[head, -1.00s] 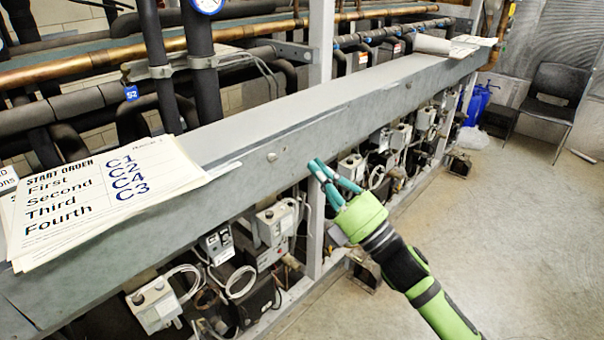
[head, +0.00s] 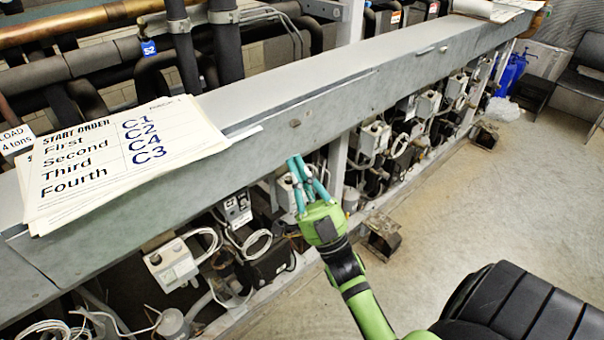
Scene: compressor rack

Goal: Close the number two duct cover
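The long grey metal duct (head: 372,92) runs from the lower left to the upper right on top of the rack. Its front face carries cover panels, and one panel (head: 270,140) has a small round knob (head: 295,123). A thin seam shows along this panel's top edge; I cannot read a number on it or tell how far it stands open. My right gripper (head: 296,158), green with teal fingers, is just below the knob, in front of the duct's lower edge. Its fingertips are close together with nothing visible between them. I cannot tell if they touch the panel. My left gripper is out of view.
Paper sheets (head: 120,150) with a start order lie on the duct at the left. Compressor boxes (head: 172,266) and loose cables hang below the duct. Dark pipes (head: 222,45) rise behind it.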

